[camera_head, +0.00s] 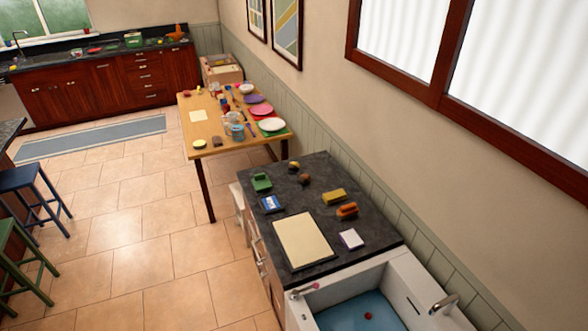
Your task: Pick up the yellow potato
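My gripper is not in view. I cannot clearly make out a yellow potato. On the dark countertop (265,228) at the lower middle are two small brownish, roundish things: one with some yellow (294,165) near the back and one darker (305,179) just in front of it. Either may be a potato, but they are too small to tell. A yellow block-like thing (333,196) lies to their right. A small, flat, yellow roundish thing (199,144) lies at the near left corner of the wooden table.
The counter also holds a green object (261,182), a blue box (272,204), an orange object (347,210), a cream board (303,240) and a white-purple card (351,239). A sink (378,281) adjoins it. The wooden table (187,112) stands behind. Stools (30,190) stand left; tiled floor between is clear.

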